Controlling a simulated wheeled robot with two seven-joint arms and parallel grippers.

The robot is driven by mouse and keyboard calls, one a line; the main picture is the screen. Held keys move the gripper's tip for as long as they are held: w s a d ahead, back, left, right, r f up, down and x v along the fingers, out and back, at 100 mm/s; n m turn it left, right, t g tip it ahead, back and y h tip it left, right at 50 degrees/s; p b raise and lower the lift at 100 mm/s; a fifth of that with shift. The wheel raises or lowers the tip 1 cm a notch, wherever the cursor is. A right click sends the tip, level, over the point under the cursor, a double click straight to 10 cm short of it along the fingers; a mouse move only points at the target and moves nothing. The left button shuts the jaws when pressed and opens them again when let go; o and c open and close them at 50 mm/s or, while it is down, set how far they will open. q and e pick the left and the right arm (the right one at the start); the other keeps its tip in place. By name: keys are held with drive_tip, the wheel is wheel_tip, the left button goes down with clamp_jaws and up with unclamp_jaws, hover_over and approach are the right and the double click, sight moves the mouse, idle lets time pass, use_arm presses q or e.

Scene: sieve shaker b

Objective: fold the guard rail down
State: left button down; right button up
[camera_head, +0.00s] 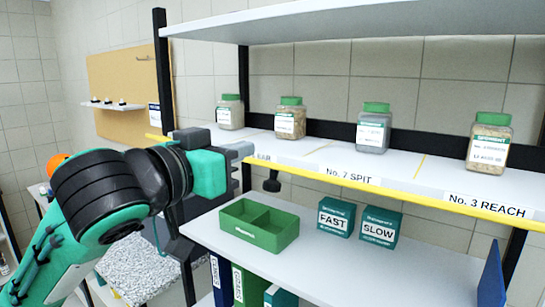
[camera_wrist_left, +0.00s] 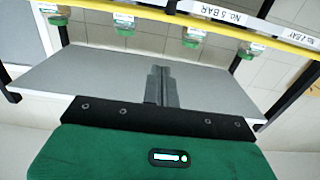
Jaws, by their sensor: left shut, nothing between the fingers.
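A yellow rail (camera_head: 400,187) runs along the front edge of the middle shelf, just below the white label strip. I cannot tell from its look whether it is hinged. It also crosses the top of the left wrist view (camera_wrist_left: 215,24). My left gripper (camera_head: 243,149) is in front of the left end of this shelf and hides part of the edge there. Its fingers are together and empty, and they also show in the left wrist view (camera_wrist_left: 160,84). I cannot tell whether they touch the rail. My right gripper is not in view.
Several green-lidded jars, one a grainy jar (camera_head: 290,118), stand on the middle shelf. Below are a green divided tray (camera_head: 262,236), a FAST box (camera_head: 336,219) and a SLOW box (camera_head: 381,227) on the lower shelf (camera_head: 350,270). Black posts hold the shelves.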

use_arm(q)
drive_tip(key=r+p, duration=0.1)
drive_tip(key=p, duration=0.4)
hover_over(272, 182)
drive_tip(key=w, duration=0.1)
drive_tip(key=shift+d+r, duration=0.15)
drive_tip(key=shift+d, duration=0.3)
drive_tip(key=f, duration=0.1)
drive_tip(key=f+p, duration=0.1)
drive_tip(key=f, duration=0.1)
drive_tip(key=shift+s+a, duration=0.3)
drive_tip(key=shift+s+a+f+p, duration=0.2)
drive_tip(key=shift+f+p, duration=0.2)
drive_tip(key=shift+f, duration=0.1)
drive_tip(key=shift+d+f, duration=0.1)
drive_tip(key=shift+f, duration=0.05)
drive_tip(key=shift+f, duration=0.1)
